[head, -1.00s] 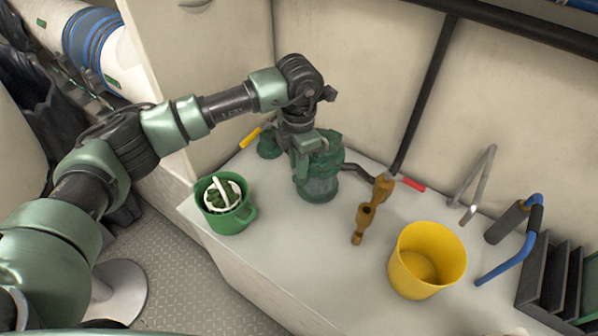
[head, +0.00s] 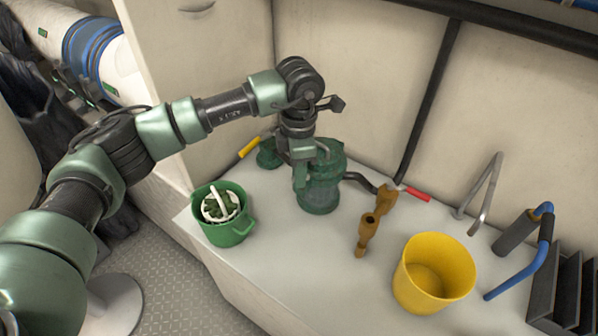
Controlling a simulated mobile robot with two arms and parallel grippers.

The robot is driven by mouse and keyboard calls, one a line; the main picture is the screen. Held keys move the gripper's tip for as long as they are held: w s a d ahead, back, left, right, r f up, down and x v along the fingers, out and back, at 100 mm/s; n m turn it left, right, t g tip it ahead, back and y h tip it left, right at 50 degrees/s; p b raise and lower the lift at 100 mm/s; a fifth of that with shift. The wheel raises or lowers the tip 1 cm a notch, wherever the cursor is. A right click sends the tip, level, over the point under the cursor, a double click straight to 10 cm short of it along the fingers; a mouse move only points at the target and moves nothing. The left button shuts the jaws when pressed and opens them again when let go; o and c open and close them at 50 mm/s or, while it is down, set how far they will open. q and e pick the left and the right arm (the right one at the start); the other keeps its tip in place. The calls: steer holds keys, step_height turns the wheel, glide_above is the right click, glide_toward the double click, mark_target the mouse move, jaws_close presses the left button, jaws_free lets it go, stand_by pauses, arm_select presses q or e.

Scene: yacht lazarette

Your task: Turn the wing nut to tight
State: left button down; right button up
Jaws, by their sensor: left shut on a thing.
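A green sea strainer housing (head: 320,190) stands on the white bench near the back wall. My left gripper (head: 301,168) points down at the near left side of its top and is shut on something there. The wing nut is hidden by the gripper, so I cannot see its position or how far it is turned. My right gripper is not in view.
A green bucket (head: 228,232) with a white-handled basket (head: 220,205) stands at the bench's left edge. A yellow bucket (head: 432,275), bronze fitting (head: 368,232), red-handled valve (head: 416,194), yellow handle (head: 249,147), metal bracket (head: 489,190) and blue-handled pump (head: 530,250) are around. The front middle is clear.

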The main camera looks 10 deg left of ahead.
arm_select(q)
steer(key=c, duration=1.3)
jaws_free()
steer(key=shift+r, duration=0.1)
